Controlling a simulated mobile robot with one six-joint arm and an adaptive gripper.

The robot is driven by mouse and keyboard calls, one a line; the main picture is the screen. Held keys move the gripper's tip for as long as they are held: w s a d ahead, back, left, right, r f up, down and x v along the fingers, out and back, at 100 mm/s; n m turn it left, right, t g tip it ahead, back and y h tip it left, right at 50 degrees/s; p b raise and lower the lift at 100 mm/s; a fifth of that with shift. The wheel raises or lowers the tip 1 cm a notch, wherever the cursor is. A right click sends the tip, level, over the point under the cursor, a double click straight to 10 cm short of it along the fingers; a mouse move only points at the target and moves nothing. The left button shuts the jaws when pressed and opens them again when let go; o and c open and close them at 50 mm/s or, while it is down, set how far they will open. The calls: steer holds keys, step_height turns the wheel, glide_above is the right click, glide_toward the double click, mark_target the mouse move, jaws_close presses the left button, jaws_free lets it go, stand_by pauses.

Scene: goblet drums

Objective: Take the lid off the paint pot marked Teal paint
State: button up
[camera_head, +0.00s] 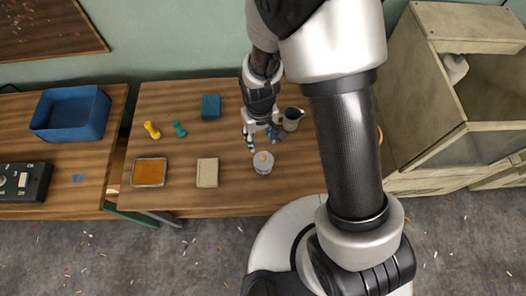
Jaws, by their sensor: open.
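A small grey-white pot (263,168) stands upright on the wooden table, near its front edge. A pale lid with an orange knob (263,157) sits on top of it. No label can be read at this size, so I cannot tell whether it is marked Teal paint. My gripper (263,142) is open and empty, just behind the pot in the picture. Whether its fingers touch the lid cannot be told. A grey cup with a dark green inside (292,119) stands just right of my gripper.
On the table are a blue block (211,106), a yellow piece (152,130), a teal piece (179,128), an orange-filled tray (149,172) and a beige block (207,172). A blue bin (71,113) and black control box (22,181) stand left. An open wooden cabinet (470,80) stands right.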

steer(key=b, duration=0.3)
glide_above(263, 157)
steer(key=f, duration=0.9)
steer(key=shift+w+a+f, duration=0.15)
steer(key=shift+a+f, duration=0.15)
steer(key=shift+f, duration=0.05)
steer(key=f, duration=0.1)
steer(key=f+b, duration=0.1)
steer(key=f, duration=0.1)
steer(key=f+b, duration=0.1)
steer(key=f, duration=0.1)
steer(key=shift+d+f, duration=0.1)
steer(key=shift+d, duration=0.25)
jaws_close()
